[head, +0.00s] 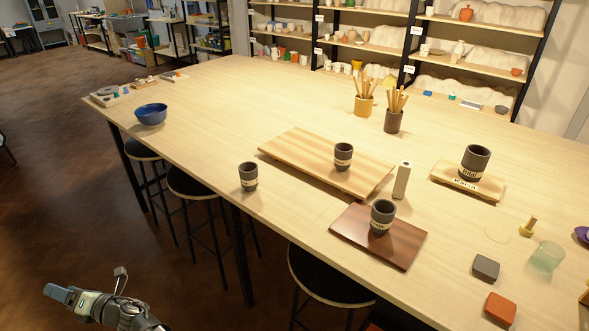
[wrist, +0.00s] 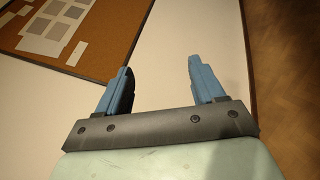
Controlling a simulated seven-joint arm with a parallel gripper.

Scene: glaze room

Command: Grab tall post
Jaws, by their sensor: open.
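A tall white post (head: 402,180), slim and upright, stands on the table beside the right end of the long striped wooden board. A small dark mark shows near its top. My gripper (head: 57,292) is at the lower left of the head view, off the table over the floor and far from the post. In the wrist view my gripper (wrist: 160,84) has its two blue fingers wide apart with nothing between them. The post is not in the wrist view.
Dark cups stand near the post: one on the striped board (head: 290,148), one on the reddish board (head: 402,250), one on the table (head: 248,177). A larger dark cup (head: 475,163) is to the right, brush pots (head: 363,105) behind. Stools (head: 320,280) line the table's near edge.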

